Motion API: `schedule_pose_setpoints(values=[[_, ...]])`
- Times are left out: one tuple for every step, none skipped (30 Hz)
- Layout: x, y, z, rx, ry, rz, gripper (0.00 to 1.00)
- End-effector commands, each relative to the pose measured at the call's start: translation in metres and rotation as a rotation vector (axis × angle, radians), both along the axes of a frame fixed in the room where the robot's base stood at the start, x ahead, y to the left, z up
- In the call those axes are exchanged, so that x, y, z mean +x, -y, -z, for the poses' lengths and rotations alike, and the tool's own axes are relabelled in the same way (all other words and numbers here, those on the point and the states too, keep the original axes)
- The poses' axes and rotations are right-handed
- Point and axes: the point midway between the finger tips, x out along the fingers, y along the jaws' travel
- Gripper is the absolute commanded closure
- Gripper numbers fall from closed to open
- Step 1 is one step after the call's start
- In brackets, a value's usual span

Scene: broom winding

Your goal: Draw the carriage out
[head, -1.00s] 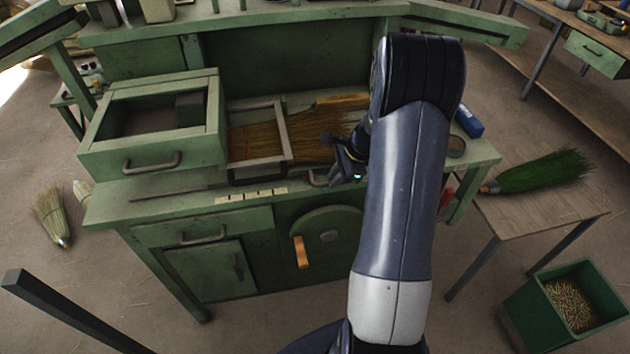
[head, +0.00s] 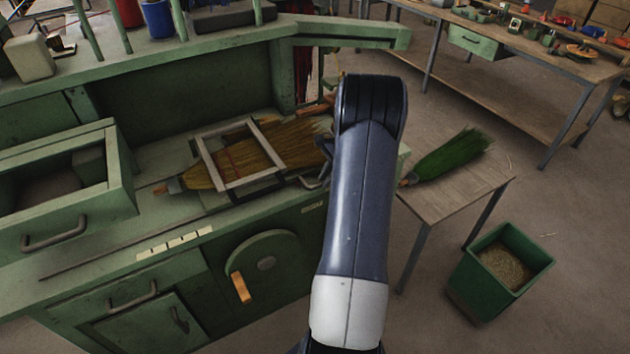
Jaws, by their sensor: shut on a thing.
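The carriage is a pale rectangular frame with a dark front bar (head: 248,183) on the green bench top. It lies around a straw broom (head: 238,155), whose bound tip (head: 170,187) sticks out on the left and whose bristles fan out to the right. My gripper (head: 320,173) is at the carriage's right side, low over the bench top. It is shut on the carriage, by the right end, though my arm hides most of the jaws and the grasped part.
An open green drawer box (head: 60,205) stands left of the carriage. A round plate with an orange handle (head: 241,288) is on the bench front. A side table (head: 455,190) with a green broom (head: 455,155) and a green bin (head: 500,265) stand at right.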

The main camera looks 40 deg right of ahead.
Motion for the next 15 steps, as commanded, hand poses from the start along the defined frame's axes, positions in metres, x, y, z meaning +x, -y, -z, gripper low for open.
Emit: schedule_pose_setpoints(values=[[-0.0010, 0.0029, 0.0007, 0.001, -0.002, 0.001, 1.00], [-0.0012, 0.0041, 0.0007, 0.000, -0.001, 0.001, 1.00], [-0.0015, 0.0052, 0.0008, 0.000, -0.001, 0.001, 1.00], [-0.0017, 0.0059, 0.0008, 0.000, -0.001, 0.001, 1.00], [-0.0018, 0.0063, 0.0007, -0.001, -0.001, 0.001, 1.00], [-0.0019, 0.0067, 0.0007, -0.001, -0.001, 0.001, 1.00], [-0.0020, 0.0070, 0.0007, -0.001, -0.001, 0.001, 1.00], [-0.0020, 0.0072, 0.0007, -0.001, -0.001, 0.001, 1.00], [-0.0021, 0.0073, 0.0006, -0.002, -0.002, 0.001, 1.00], [-0.0020, 0.0074, 0.0005, -0.002, -0.002, 0.001, 1.00], [-0.0020, 0.0075, 0.0005, -0.002, -0.001, 0.001, 1.00], [-0.0021, 0.0077, 0.0004, -0.003, -0.001, 0.001, 1.00], [-0.0021, 0.0078, 0.0005, -0.003, -0.001, 0.001, 1.00], [-0.0020, 0.0078, 0.0004, -0.004, -0.001, 0.002, 1.00], [-0.0021, 0.0081, 0.0004, -0.004, -0.001, 0.002, 0.85]])
